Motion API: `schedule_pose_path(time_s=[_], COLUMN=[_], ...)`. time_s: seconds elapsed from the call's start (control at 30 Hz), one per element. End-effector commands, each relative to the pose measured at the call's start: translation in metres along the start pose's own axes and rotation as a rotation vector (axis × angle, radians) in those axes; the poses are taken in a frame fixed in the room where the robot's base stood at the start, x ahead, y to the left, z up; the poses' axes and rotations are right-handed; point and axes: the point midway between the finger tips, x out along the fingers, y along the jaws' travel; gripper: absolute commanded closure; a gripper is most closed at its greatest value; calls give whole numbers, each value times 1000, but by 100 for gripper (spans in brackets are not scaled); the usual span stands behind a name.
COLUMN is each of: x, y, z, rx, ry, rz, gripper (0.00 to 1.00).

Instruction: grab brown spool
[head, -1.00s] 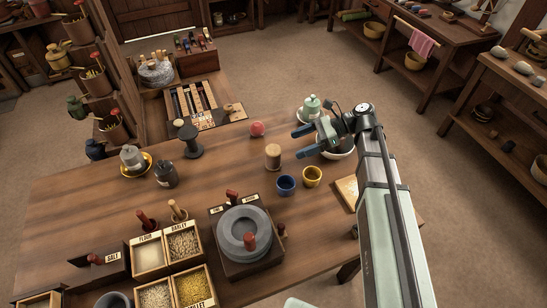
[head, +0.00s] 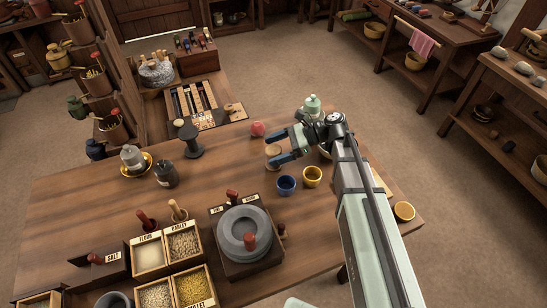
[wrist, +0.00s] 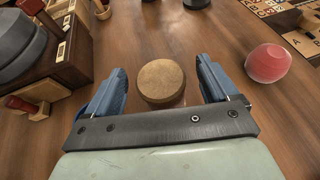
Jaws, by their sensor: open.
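The brown spool (head: 273,150) stands upright on the wooden table, partly covered by my gripper in the head view. In the wrist view its round tan top (wrist: 161,80) shows between my two blue fingers, nearer the left one, with gaps on both sides. My gripper (head: 270,152) is open and empty, its fingers spread on either side of the spool. I cannot tell exactly how high the fingertips are beside it.
A blue cup (head: 286,186) and a yellow cup (head: 312,177) stand in front. A dark spool (head: 190,142) stands to the left, and a quern (head: 244,236) is nearer. Bare table lies left of the brown spool.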

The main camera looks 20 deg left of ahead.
Motion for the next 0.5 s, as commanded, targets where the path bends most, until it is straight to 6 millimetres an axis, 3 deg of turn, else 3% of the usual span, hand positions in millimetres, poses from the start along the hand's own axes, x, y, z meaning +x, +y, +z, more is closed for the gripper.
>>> schedule_pose_path(time_s=[0.27,0.5], x=[6,6], y=[0,0], z=[0,0], rx=[0,0], ry=[0,0], rz=[-1,0], gripper=[13,34])
